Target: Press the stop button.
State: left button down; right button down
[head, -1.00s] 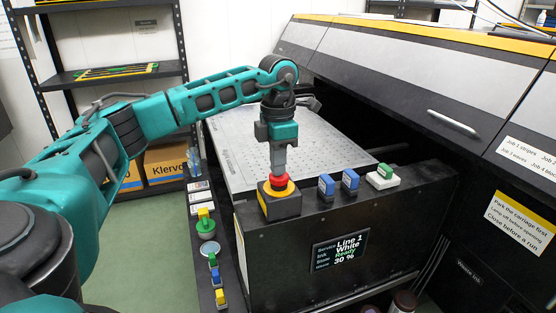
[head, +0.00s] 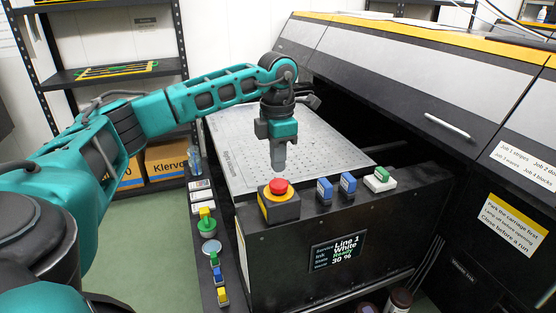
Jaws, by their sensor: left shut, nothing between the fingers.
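The stop button (head: 279,187) is a red mushroom cap on a yellow and black box at the left end of the printer's front panel. My left gripper (head: 278,168) points down just above the cap, with its fingers shut and empty. A small gap seems to show between the fingertips and the cap. My right gripper is out of view.
Two blue switches (head: 325,191) and a white block with a green button (head: 380,179) stand to the right of the stop button. A narrow side ledge (head: 206,265) holds several small coloured items. The perforated bed (head: 320,150) lies behind, under the printer's raised cover (head: 400,75).

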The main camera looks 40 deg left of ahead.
aim_at(278, 182)
pick_arm(q)
notch_tip(278, 182, up, 10)
dwell(0.3)
jog(key=shift+a, duration=0.1)
dwell(0.3)
